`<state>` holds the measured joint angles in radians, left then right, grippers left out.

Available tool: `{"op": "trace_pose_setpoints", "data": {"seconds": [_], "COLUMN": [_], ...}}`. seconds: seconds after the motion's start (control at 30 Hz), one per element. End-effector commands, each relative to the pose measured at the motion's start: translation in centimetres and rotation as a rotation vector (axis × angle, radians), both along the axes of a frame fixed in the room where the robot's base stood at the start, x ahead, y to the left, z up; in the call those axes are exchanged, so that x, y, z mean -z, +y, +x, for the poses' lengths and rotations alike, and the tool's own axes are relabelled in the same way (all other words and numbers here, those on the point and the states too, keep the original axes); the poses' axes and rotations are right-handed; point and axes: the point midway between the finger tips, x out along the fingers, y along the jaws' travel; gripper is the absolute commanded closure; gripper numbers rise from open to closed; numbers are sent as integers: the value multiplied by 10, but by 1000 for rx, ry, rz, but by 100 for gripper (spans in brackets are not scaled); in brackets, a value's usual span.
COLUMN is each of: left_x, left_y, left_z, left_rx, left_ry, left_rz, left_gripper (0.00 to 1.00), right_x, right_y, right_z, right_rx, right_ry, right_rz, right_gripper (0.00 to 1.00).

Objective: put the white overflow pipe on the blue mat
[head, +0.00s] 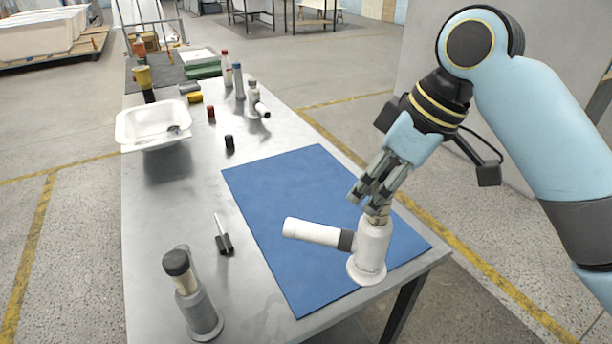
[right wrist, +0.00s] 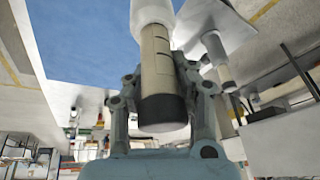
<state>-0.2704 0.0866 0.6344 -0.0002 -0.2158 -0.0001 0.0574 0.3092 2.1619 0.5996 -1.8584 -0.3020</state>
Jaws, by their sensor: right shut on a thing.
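The white overflow pipe (head: 371,249) is upright over the front right part of the blue mat (head: 290,200). Its side branch (head: 312,232) points left, with a dark ring where it joins the body. Its round base overlaps the mat near the front edge; I cannot tell whether it touches or hangs just above. My right gripper (head: 378,196) comes from above and is shut on the pipe's top. In the right wrist view the fingers flank a beige neck with a black end (right wrist: 160,80), and the mat (right wrist: 85,45) shows upper left. My left gripper is out of view.
A grey pipe piece with a dark cap (head: 195,300) stands at the front left. A small black-and-white tool (head: 222,234) lies left of the mat. A white basin (head: 153,126), bottles (head: 226,70) and another pipe fitting (head: 254,101) are farther back. The mat's left half is clear.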

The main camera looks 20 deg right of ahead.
Motion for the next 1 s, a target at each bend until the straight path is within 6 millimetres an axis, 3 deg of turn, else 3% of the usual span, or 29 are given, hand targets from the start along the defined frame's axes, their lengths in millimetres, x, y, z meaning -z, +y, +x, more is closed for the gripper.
{"op": "trace_pose_setpoints", "data": {"seconds": [0.17, 0.37, 0.6, 0.77, 1.0], "left_x": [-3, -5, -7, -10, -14], "left_y": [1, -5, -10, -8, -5], "left_z": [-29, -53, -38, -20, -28], "left_rx": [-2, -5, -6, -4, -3], "left_ry": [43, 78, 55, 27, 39], "left_rz": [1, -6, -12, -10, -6], "left_gripper": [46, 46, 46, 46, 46], "right_x": [7, 37, 63, 74, 105], "right_y": [-9, -29, -45, -47, -47], "right_z": [17, 64, 102, 106, 106], "right_rx": [-2, 0, -2, -2, -3], "right_ry": [7, 6, 3, 6, 4], "right_rz": [3, 4, 3, 3, 2], "right_gripper": [100, 100, 100, 100, 100]}}
